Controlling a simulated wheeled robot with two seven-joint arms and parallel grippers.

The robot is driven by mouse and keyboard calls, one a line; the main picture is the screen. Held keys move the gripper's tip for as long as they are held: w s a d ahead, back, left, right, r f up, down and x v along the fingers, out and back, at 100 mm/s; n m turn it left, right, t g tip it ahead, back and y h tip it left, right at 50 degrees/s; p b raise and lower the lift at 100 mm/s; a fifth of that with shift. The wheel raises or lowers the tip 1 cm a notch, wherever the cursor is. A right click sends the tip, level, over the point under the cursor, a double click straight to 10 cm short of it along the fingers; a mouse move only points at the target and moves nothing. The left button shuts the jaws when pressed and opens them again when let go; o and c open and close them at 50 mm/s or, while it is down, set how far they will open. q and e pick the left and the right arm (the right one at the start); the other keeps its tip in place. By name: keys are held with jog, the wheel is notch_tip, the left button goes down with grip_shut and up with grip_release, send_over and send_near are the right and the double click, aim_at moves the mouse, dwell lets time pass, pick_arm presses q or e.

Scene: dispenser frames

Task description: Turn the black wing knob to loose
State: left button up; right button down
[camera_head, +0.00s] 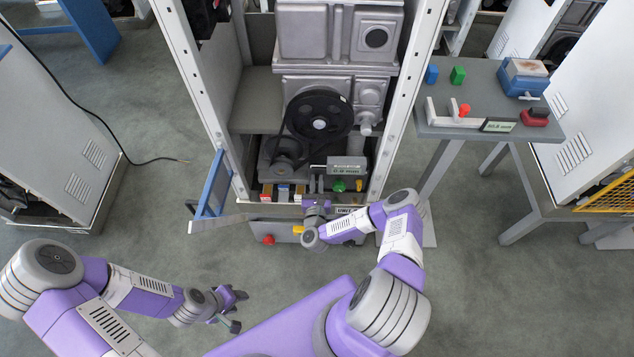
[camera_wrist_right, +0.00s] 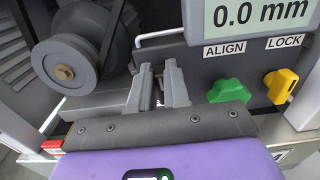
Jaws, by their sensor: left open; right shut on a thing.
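My right gripper (camera_head: 316,186) reaches into the lower front of the open machine. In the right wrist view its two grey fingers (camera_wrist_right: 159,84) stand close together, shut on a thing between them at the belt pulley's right. That thing is mostly hidden by the fingers; from its place it appears to be the black wing knob, but its turn angle cannot be read. My left gripper (camera_head: 238,311) is open and empty above the floor at the lower left.
Right of the right fingers are a green ALIGN knob (camera_wrist_right: 230,91) and a yellow LOCK knob (camera_wrist_right: 282,86), under a display (camera_wrist_right: 263,18) reading 0.0 mm. A large black pulley (camera_head: 319,116) sits above. A side table (camera_head: 478,88) holds small parts. Floor around the left gripper is clear.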

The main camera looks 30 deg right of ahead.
jog(key=shift+w+n, duration=0.1)
jog(key=shift+n, duration=0.2)
jog(key=n+p, duration=0.1)
jog(key=n, duration=0.4)
jog(key=f+n+p, duration=0.1)
jog(key=n, duration=0.5)
jog(key=w+a+n+p, duration=0.1)
jog(key=n, duration=0.5)
jog(key=shift+f, duration=0.25)
dwell(0.3)
jog(key=c, duration=1.1)
grip_release()
jog(key=shift+a+f, duration=0.1)
jog(key=shift+s, duration=0.1)
